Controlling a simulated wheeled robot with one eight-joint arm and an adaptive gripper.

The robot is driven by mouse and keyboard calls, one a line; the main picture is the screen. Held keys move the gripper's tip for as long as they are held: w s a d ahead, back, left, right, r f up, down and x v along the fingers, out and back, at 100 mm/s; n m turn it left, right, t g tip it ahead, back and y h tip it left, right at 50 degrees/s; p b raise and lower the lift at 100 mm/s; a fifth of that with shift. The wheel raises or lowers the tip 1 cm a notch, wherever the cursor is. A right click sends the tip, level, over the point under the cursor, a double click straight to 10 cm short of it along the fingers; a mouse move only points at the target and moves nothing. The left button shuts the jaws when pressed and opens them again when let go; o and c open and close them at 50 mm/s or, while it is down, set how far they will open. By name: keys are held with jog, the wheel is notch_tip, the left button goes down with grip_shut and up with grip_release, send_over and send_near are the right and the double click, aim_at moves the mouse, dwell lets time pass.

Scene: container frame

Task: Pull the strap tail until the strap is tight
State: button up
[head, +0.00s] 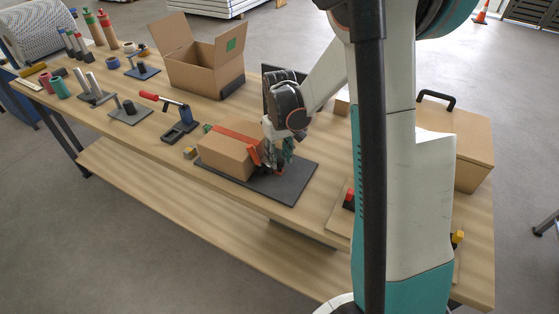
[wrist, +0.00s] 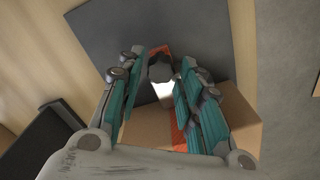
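A cardboard box (head: 228,157) sits on a dark mat (head: 292,187) with an orange strap (head: 238,136) over its top and down its right side. The strap (wrist: 178,134) also shows in the wrist view, partly behind my right-hand finger. My gripper (head: 279,160) is low over the mat, close beside the box's right side. In the wrist view, my gripper (wrist: 164,62) has its teal fingers apart. A dark grey piece with orange (wrist: 160,50) behind it shows between the fingertips, with small gaps visible. Whether it is the strap tail, and whether the fingers touch it, is unclear.
A red-handled clamp tool (head: 180,122) stands left of the box. An open carton (head: 200,72) is behind it. A lidded carton (head: 460,150) is at the right. The table's front edge is close to the mat.

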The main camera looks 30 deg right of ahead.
jog(key=shift+f, duration=0.5)
grip_shut()
jog(key=s+d, duration=0.1)
jog(key=s, duration=0.1)
jog(key=s+d, duration=0.1)
jog(key=s, duration=0.1)
jog(key=s+d, duration=0.2)
grip_release()
